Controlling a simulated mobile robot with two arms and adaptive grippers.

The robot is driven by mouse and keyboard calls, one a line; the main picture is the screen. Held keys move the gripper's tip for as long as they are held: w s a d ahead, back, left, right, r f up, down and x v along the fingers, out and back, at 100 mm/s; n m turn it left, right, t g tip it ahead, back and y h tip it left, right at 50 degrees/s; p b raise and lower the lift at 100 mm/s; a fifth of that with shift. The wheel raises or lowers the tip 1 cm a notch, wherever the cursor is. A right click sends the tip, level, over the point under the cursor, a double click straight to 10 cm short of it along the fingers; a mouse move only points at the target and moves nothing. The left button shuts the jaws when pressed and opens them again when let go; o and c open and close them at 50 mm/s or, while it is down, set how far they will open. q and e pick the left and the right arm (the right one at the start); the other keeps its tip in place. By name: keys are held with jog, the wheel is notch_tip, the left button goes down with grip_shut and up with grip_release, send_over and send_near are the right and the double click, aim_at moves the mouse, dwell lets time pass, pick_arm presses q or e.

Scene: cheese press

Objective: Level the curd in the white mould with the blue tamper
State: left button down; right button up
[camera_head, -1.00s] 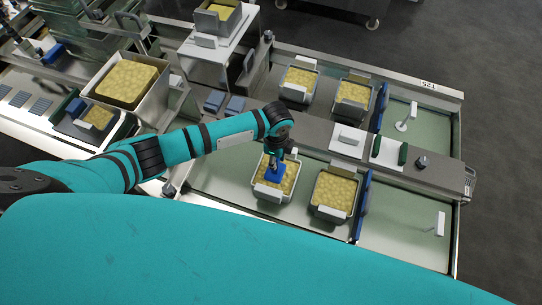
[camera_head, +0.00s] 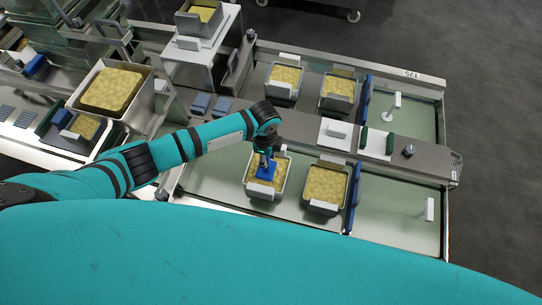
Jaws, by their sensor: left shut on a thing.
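The blue tamper (camera_head: 266,173) is in my left gripper (camera_head: 266,160), which is shut on it. The tamper is over the yellow curd in a white mould (camera_head: 250,189) on the near part of the table. It looks down at the curd's surface, but I cannot tell whether it presses on it. The curd (camera_head: 257,182) shows around the tamper, and the arm hides the mould's far edge. My right gripper is not in view.
Another filled mould (camera_head: 324,187) stands close to the right, beside a blue divider (camera_head: 353,198). Two more filled moulds (camera_head: 285,77) (camera_head: 337,93) stand beyond the steel beam (camera_head: 300,128). A large curd container (camera_head: 112,90) is at left.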

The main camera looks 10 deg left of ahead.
pick_arm(q)
jog(key=shift+a, duration=0.85)
jog(key=shift+s+d+f, duration=0.1)
jog(key=shift+d, duration=1)
jog(key=shift+s+d+f, duration=0.1)
jog(key=shift+d, duration=0.95)
jog(key=shift+a+r+p, duration=0.1)
jog(key=shift+a+p, duration=0.6)
jog(key=shift+a, duration=0.55)
jog(key=shift+w+a+p, duration=0.1)
jog(key=shift+a+p, duration=0.2)
jog(key=shift+a, duration=0.75)
jog(key=shift+d+r, duration=0.2)
jog(key=shift+d, duration=2.15)
jog(key=shift+w+a+f+p, duration=0.15)
jog(key=shift+a+p, duration=0.5)
jog(key=shift+a, duration=1.6)
jog(key=shift+s+d, duration=0.2)
jog(key=shift+d, duration=2.05)
